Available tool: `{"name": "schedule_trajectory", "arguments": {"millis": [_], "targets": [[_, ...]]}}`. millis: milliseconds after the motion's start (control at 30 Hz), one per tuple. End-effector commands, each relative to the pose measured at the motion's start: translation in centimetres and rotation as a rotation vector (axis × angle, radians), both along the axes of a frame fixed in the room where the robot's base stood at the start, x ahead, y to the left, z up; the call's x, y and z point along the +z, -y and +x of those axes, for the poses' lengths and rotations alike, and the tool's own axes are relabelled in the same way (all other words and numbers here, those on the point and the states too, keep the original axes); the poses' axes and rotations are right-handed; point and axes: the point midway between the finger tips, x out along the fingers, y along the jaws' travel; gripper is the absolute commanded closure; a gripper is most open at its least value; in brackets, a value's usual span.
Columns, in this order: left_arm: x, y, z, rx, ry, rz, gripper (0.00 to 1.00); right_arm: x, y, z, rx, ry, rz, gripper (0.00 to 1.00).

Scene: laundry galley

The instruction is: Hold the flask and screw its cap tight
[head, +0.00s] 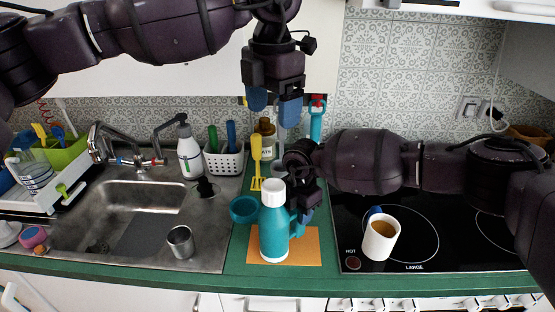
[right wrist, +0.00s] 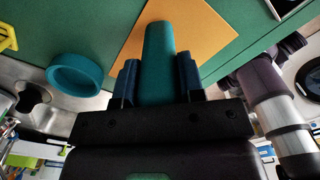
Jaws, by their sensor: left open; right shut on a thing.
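The teal flask (head: 273,236) stands upright on an orange mat (head: 312,244). Its white cap (head: 273,187) sits on top; how tightly it is seated I cannot tell. My right gripper (head: 304,214) is at the flask's right side, shut on it. In the right wrist view, the right gripper's blue fingers (right wrist: 157,82) lie on both sides of a teal part of the flask (right wrist: 158,45). Whether that is its handle or body is unclear. My left gripper (head: 273,103) is open and empty, pointing down, well above the cap.
A teal cup (head: 243,209) sits left of the flask, also in the right wrist view (right wrist: 76,73). A white mug (head: 380,238) stands on the hob at right. The sink with a metal cup (head: 180,242) is left.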

Motion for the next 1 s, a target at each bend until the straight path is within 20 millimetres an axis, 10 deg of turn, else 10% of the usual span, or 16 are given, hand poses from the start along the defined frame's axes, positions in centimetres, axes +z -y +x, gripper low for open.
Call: {"name": "schedule_trajectory", "arguments": {"millis": [900, 933, 1000], "targets": [[-0.01, 0.01, -0.01, 0.0, 0.0, 0.0, 0.23, 0.09, -0.04, 0.04, 0.0, 0.001, 0.001, 1.0], [-0.01, 0.01, -0.01, 0.0, 0.0, 0.0, 0.23, 0.09, -0.04, 0.04, 0.0, 0.001, 0.001, 0.61], [-0.01, 0.01, -0.01, 0.0, 0.0, 0.0, 0.23, 0.09, -0.04, 0.04, 0.0, 0.001, 0.001, 0.5]]}}
